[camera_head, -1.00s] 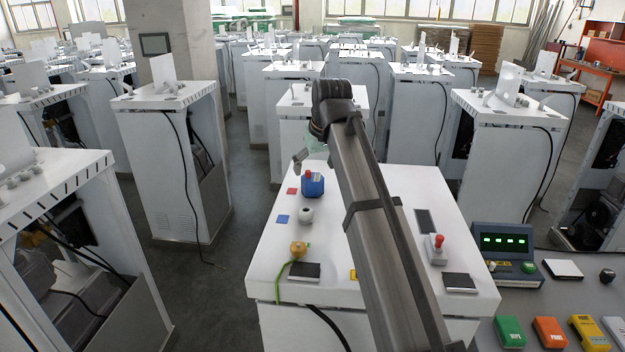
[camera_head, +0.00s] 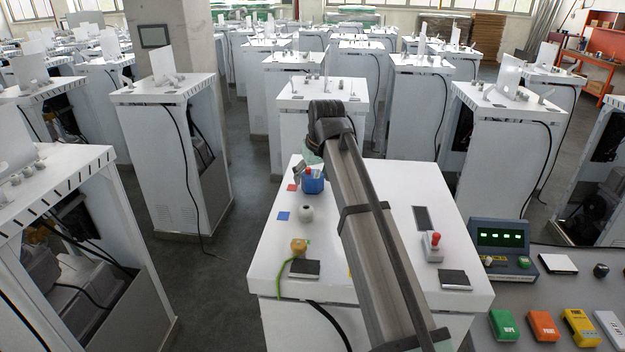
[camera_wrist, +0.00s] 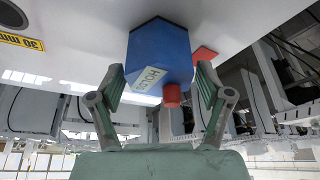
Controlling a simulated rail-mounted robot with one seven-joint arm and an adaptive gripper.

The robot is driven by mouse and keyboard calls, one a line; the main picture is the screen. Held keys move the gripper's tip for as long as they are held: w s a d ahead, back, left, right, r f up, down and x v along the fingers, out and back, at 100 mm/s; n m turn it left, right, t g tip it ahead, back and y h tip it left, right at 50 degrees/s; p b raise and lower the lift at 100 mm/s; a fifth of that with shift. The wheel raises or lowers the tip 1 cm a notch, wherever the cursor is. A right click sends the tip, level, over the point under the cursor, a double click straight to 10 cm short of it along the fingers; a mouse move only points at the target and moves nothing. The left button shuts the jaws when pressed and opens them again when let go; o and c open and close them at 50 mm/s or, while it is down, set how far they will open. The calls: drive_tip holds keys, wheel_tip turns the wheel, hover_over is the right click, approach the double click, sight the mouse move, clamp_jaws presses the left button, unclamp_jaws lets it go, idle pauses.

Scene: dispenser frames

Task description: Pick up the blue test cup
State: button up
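The blue test cup (camera_head: 313,184) stands on the white cabinet top, near its far left corner. It is faceted, with a red knob on it. In the wrist view the blue cup (camera_wrist: 158,52) fills the upper middle, with its red knob and a pale label towards me. My gripper (camera_wrist: 161,80) is open, with one finger on each side of the cup. The left finger looks very close to the cup; I cannot tell whether it touches. In the head view my arm hides most of the gripper.
On the cabinet top (camera_head: 375,235) are a red square (camera_head: 292,187), a blue square (camera_head: 283,216), a white round piece (camera_head: 306,214) and a yellow piece (camera_head: 299,246) with a green cable. A red-knobbed switch (camera_head: 433,243) stands to the right. Other cabinets stand behind.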

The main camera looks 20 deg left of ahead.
drive_tip(key=c, duration=0.9)
drive_tip(key=shift+r, duration=0.1)
